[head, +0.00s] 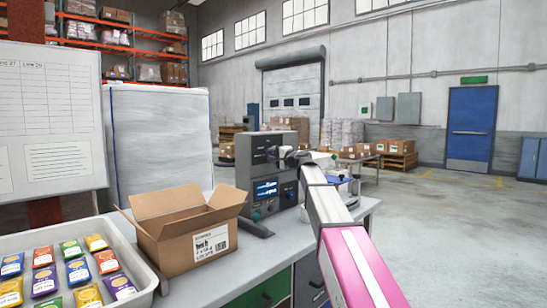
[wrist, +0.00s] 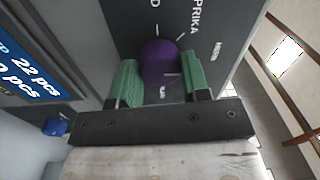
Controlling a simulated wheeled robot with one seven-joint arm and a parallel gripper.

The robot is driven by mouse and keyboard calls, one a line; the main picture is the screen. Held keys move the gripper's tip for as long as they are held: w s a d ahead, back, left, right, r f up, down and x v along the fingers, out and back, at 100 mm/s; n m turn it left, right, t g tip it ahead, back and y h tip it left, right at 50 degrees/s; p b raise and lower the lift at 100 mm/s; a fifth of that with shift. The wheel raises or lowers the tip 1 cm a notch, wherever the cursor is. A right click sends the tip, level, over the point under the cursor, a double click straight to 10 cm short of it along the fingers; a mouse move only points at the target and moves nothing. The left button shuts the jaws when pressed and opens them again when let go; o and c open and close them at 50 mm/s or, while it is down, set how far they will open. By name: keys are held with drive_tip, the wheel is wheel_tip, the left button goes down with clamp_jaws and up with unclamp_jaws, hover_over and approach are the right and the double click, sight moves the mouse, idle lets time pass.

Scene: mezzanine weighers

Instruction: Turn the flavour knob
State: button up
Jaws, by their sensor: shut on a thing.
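The flavour knob (wrist: 160,60) is a round purple knob on the dark panel (wrist: 120,18) of the grey machine. In the wrist view it sits between the two green fingers of my gripper (wrist: 161,78), which are shut on it from both sides. In the head view my gripper (head: 287,155) is at the front of the grey machine (head: 258,152), and the knob is hidden there.
A blue display (wrist: 30,65) and a blue knob (wrist: 55,127) are beside the panel. An open cardboard box (head: 187,228) and a pale tray (head: 140,262) of coloured packets stand on the grey bench (head: 262,262), left of my arm. Floor to the right is clear.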

drive_tip(key=shift+m+h, duration=0.3)
drive_tip(key=shift+m, duration=4)
drive_tip(key=o, duration=0.9)
drive_tip(key=v, duration=1.1)
drive_tip(key=shift+a+f, duration=0.1)
drive_tip(key=shift+f, duration=0.05)
